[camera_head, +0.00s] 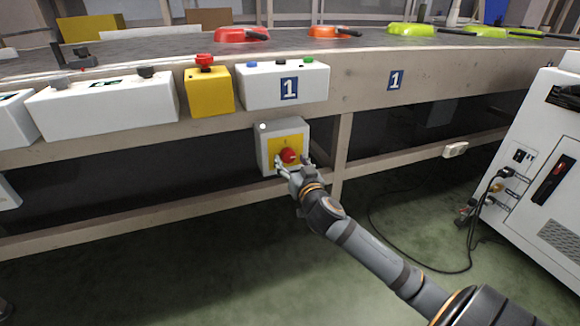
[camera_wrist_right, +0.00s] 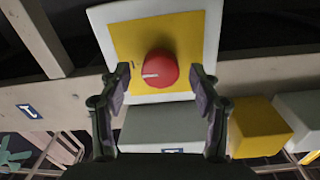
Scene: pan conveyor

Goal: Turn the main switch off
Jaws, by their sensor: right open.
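The main switch is a red round knob (camera_head: 289,156) on a yellow plate of a light grey box (camera_head: 265,150), fixed under the conveyor's edge. In the right wrist view the knob (camera_wrist_right: 159,68) has a white mark on its left side. My right gripper (camera_head: 294,164) is open in front of the switch. In the right wrist view its two fingers (camera_wrist_right: 160,86) stand to the left and right of the knob, with visible gaps; contact is not seen. The fingers partly cover the lower plate in the head view. My left gripper is not in view.
Above are a white button box (camera_head: 258,88) marked 1, a yellow box (camera_head: 212,100) with a red button, and a longer white box (camera_head: 100,107). Several coloured pans, one red (camera_head: 240,35), lie on the conveyor. A white cabinet (camera_head: 540,190) with cables stands right. The green floor is clear below.

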